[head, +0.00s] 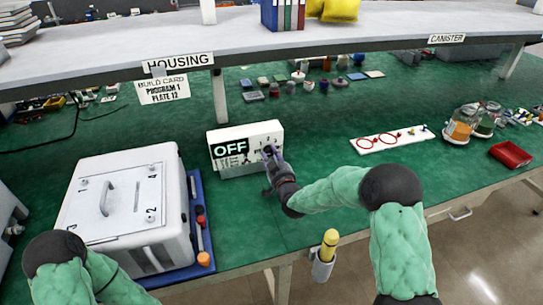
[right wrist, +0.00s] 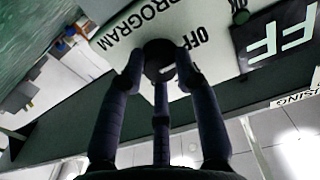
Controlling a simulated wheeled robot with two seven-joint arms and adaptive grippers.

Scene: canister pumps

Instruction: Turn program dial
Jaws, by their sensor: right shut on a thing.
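The white control box (head: 262,134) stands on the green bench, with a dark display (head: 230,149) that reads OFF. The program dial (right wrist: 158,60) is a dark round knob on the box's white face, beside printed PROGRAM and OFF lettering in the right wrist view. My right gripper (head: 272,158) is at the right part of the box face. In the right wrist view my right gripper (right wrist: 158,68) has its fingers closed around the dial, which hides part of it. My left arm shows at the lower left of the head view, but its gripper is not visible.
A build card (head: 163,89) reads PROGRAM 1, PLATE 12. A large white housing (head: 120,200) sits left of the box, with tools on a blue tray (head: 197,187) beside it. A white strip with red rings (head: 392,140) and a red bin (head: 510,154) lie to the right.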

